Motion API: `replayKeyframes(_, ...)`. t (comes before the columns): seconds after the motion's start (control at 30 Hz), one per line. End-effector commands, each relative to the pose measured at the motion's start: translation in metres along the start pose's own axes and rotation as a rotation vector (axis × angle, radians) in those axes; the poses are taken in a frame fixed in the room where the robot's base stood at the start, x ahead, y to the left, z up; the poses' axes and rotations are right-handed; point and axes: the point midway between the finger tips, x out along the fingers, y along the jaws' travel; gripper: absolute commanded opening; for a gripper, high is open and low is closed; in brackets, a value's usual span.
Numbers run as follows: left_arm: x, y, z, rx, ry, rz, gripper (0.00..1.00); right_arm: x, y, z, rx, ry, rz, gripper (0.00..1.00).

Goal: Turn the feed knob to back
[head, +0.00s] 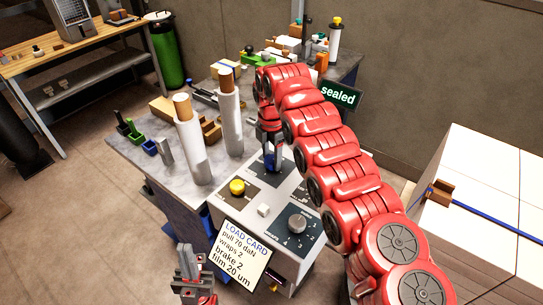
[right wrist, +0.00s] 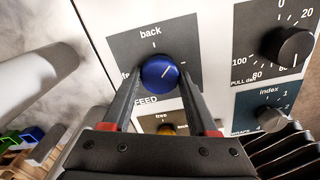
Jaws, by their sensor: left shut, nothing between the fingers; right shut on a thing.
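The feed knob (right wrist: 160,73) is a round blue knob on a dark plate marked FEED, shown in the right wrist view. Its white pointer line slants up and to the right, between the tick under the word "back" at the top and the tick on the right. My right gripper (right wrist: 157,76) is shut on the knob, one finger on each side. In the head view my right gripper (head: 271,152) reaches down to the far part of the control panel (head: 230,207). My left gripper (head: 188,263) is shut and empty, in front of the panel's left side.
A yellow knob (head: 237,187), a white button (head: 264,210) and a grey index dial (head: 297,224) sit on the panel. A load card (head: 240,255) hangs at its front. Two white film rolls (head: 193,145) stand left of the panel.

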Motion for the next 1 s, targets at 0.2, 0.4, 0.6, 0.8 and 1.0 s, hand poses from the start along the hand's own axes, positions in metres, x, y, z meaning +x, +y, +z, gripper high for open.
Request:
replayKeyframes(0.2,0.0009,-0.0001,-0.0002,0.0,0.0,0.0,0.0,-0.0018,0.0009,0.0008,-0.204,-0.002,0.005,0.04)
replayKeyframes(0.4,0.0014,-0.0001,-0.0002,0.0,0.0,0.0,0.0,-0.0019,0.0008,0.0008,-0.393,-0.003,0.005,0.04)
replayKeyframes(0.6,0.0017,-0.0001,-0.0003,0.0,0.0,0.0,0.0,-0.002,0.0008,0.0008,-0.561,-0.003,0.005,0.04)
replayKeyframes(0.8,0.002,-0.0001,-0.0004,0.0,0.0,0.0,0.0,-0.002,0.0008,0.0008,-0.691,-0.004,0.005,0.04)
replayKeyframes(1.0,0.0022,-0.0001,-0.0004,0.0,0.0,0.0,0.0,-0.002,0.0008,0.0008,-0.774,-0.004,0.004,0.04)
